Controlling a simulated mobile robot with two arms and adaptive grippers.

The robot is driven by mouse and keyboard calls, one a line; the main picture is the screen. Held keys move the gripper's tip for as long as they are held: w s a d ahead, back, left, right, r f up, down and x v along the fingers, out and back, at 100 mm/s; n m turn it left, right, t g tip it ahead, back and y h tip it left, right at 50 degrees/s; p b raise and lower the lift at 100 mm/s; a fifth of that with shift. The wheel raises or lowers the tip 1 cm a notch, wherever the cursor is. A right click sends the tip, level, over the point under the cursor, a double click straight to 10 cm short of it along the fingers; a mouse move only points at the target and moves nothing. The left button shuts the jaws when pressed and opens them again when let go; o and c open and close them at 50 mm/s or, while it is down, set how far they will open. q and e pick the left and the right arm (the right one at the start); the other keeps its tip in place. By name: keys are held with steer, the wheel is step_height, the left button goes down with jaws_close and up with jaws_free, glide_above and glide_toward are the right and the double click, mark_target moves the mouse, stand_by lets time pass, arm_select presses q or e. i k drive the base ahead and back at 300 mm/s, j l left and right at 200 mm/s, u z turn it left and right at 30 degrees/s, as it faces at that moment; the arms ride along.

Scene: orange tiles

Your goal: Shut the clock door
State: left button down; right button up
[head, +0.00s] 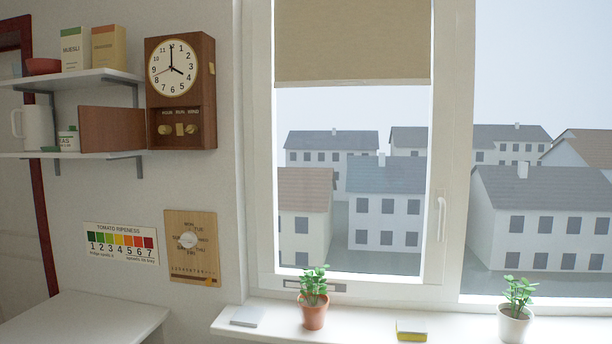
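A brown wooden wall clock (181,92) hangs at the upper left, its white dial showing about four o'clock. Below the dial is a recess with brass knobs (165,129) and small lettering above them. The clock door (112,130), a plain brown panel, stands open to the left of this recess, in front of the lower shelf. Its right edge meets the clock's left side. Neither of my grippers is in view.
Two white shelves (72,79) left of the clock hold a red bowl (43,66), boxes and a white jug (37,127). A window with potted plants (313,297) on its sill is at right. The wall below the clock carries a ripeness chart (121,243) and a wooden dial board (192,262).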

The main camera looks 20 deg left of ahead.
mark_target(102, 129)
steer(key=k+j+z, duration=0.15)
steer(key=j, duration=0.25)
steer(key=j+z, duration=0.1)
steer(key=j, duration=0.3)
steer(key=k+j+z, duration=0.15)
steer(key=j, duration=0.25)
steer(key=k+j+z, duration=0.15)
steer(key=j, duration=0.2)
steer(key=k+j+z, duration=0.1)
steer(key=j, duration=0.25)
steer(key=k+j+z, duration=0.15)
steer(key=k+j, duration=0.4)
steer(key=j, duration=0.15)
steer(key=k+j, duration=0.2)
steer(key=j, duration=0.2)
steer(key=k+j, duration=0.25)
steer(key=j, duration=0.15)
steer(key=k+j, duration=0.2)
steer(key=j, duration=0.2)
steer(key=k+j, duration=0.25)
steer(key=j, duration=0.15)
steer(key=k+j, duration=0.2)
steer(key=j, duration=0.25)
steer(key=k+j, duration=0.25)
steer(key=j, duration=0.15)
